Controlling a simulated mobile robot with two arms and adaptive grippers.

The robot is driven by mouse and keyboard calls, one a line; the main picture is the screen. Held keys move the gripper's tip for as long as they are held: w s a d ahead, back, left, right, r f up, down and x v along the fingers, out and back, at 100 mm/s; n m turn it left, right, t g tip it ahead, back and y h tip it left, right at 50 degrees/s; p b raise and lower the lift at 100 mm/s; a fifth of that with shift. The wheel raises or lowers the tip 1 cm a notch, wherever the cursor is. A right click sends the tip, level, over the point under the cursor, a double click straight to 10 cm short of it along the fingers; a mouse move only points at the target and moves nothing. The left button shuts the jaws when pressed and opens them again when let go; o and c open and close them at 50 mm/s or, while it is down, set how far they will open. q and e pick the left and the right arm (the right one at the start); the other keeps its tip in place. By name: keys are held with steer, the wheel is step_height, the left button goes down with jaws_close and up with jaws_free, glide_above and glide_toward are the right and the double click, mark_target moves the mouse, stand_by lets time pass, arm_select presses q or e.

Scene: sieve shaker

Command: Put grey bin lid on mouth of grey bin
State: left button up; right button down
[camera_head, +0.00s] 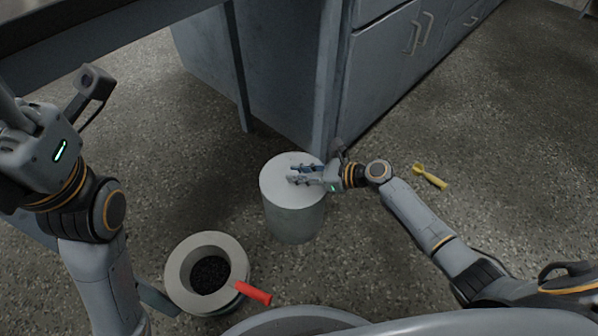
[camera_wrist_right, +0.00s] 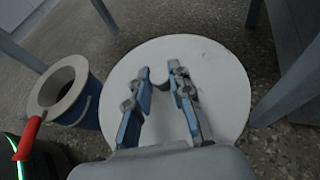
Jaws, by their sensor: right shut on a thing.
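The grey bin (camera_head: 293,222) stands upright on the floor in the middle of the head view. The round, pale grey bin lid (camera_head: 276,178) covers its mouth and looks level. I cannot tell whether a small gap is left under it. My right gripper (camera_head: 291,174) is over the lid's middle, shut on the lid, with its grip point mostly hidden by the fingers. In the right wrist view the lid (camera_wrist_right: 215,70) fills the middle, under the fingers (camera_wrist_right: 160,76).
A round container with a thick pale rim (camera_head: 181,272) and dark granules stands front left, with a red handle (camera_head: 253,293) at its rim. A yellow tool (camera_head: 430,177) lies on the floor to the right. A grey cabinet (camera_head: 385,75) and bench legs stand behind the bin.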

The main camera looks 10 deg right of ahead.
steer(key=c, duration=1.2)
jaws_free()
